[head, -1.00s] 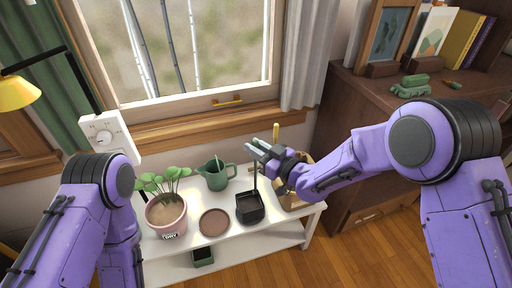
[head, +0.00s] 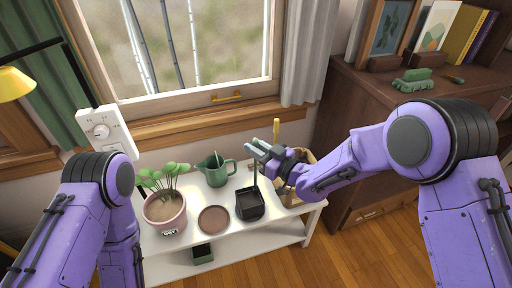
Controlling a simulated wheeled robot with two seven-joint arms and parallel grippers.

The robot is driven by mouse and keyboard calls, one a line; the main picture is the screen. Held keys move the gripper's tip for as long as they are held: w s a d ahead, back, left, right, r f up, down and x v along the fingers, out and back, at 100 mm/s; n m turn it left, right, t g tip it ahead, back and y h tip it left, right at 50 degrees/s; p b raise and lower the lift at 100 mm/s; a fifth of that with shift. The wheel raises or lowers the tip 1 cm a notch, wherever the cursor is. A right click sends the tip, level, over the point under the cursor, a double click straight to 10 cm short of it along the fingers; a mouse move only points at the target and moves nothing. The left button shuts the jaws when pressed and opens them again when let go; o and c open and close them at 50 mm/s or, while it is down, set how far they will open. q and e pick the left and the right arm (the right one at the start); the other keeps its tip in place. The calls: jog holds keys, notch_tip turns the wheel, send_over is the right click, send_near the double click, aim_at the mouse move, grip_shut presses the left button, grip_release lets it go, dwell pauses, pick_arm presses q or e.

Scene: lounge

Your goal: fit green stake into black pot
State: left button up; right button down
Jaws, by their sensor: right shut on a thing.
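The black pot (head: 249,212) stands on the white table, right of a round brown saucer. My right gripper (head: 258,151) is above it, shut on the green stake (head: 255,176). The stake looks dark and thin and hangs nearly upright below the fingers.
On the white table (head: 285,228) are a potted plant (head: 165,214), a brown saucer (head: 214,220), a green jug (head: 217,174) and a light brown container (head: 306,157) behind my right gripper. The window is behind; a brown cabinet (head: 355,130) stands right.

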jog(key=shift+f+b, duration=1.2)
jog(key=shift+f, duration=0.45)
jog(key=c, duration=0.9)
grip_release()
jog(key=shift+r, duration=0.1)
jog(key=shift+d, duration=0.1)
jog(key=shift+p+v, duration=0.3)
jog(key=shift+v, duration=2.65)
jog(key=shift+s, duration=0.1)
